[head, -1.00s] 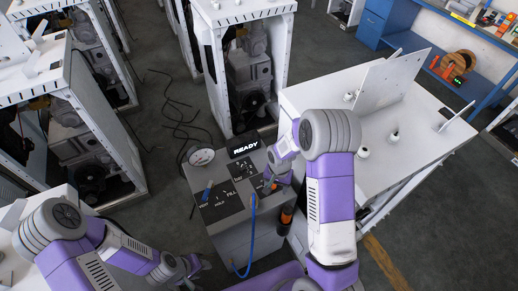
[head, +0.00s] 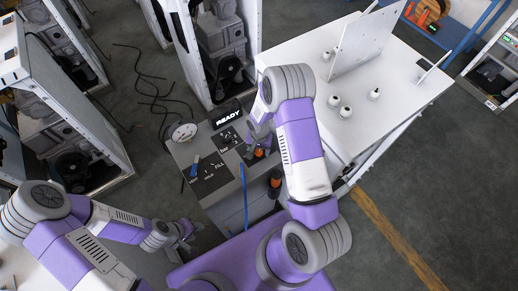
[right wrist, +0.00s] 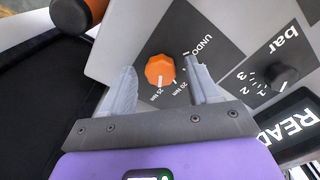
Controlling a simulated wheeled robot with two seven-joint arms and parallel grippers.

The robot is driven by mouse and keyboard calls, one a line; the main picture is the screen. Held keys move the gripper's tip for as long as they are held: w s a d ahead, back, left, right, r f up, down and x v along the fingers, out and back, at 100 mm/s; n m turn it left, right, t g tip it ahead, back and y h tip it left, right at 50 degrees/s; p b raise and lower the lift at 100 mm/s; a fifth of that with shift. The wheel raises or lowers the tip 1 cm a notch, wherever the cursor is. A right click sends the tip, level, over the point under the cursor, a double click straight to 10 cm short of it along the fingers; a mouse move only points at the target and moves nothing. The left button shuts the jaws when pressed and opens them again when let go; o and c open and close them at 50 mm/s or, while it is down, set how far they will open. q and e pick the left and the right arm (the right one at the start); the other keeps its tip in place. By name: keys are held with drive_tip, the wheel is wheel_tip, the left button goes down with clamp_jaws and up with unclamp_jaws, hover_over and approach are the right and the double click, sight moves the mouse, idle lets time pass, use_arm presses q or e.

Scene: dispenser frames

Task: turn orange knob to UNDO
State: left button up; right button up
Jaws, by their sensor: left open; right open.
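The orange knob (right wrist: 160,70) sits on a dark panel in the right wrist view, with the labels UNDO, 20 Nm and 25 Nm beside it. A white mark on its edge faces the 25 Nm label. My right gripper (right wrist: 162,88) is open, with one finger on each side of the knob; I cannot tell whether either finger touches it. In the head view my right gripper (head: 258,143) is over the dispenser's top (head: 190,151), and the knob shows small and orange (head: 259,153). My left gripper (head: 189,237) is open and empty, low in front of the dispenser.
A READY display (head: 227,115) and a round gauge (head: 184,132) stand at the dispenser's back. A black knob (right wrist: 285,75) sits by the bar scale. An orange-and-black tool (head: 275,179) and a blue hose (head: 244,185) are at the front. A white table (head: 390,110) stands right.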

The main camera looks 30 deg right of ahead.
drive_tip(key=shift+c, duration=0.3)
drive_tip(key=c, duration=1)
